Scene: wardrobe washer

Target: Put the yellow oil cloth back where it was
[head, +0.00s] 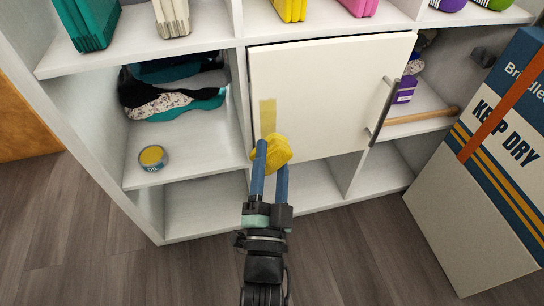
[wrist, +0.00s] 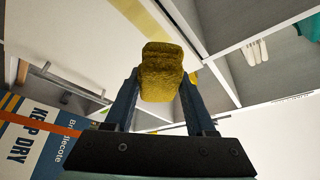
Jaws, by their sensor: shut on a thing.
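The yellow oil cloth (head: 277,152) is bunched between the fingers of my gripper (head: 270,158), in front of the lower left part of the white cabinet door (head: 325,85). In the wrist view the cloth (wrist: 161,72) is held between both blue fingers of my gripper (wrist: 160,88). A faint yellow streak (head: 267,115) runs down the door just above the cloth. A round oil tin (head: 152,157) with a yellow top stands on the left shelf, to the left of my gripper. I cannot tell whether the cloth touches the door.
The left shelf (head: 190,170) is bare to the right of the tin, with folded dark clothes (head: 165,90) behind. The door's metal handle (head: 383,110) sticks out at right. A wooden rod (head: 420,117) lies on the right shelf. A large "KEEP DRY" box (head: 455,215) stands at right.

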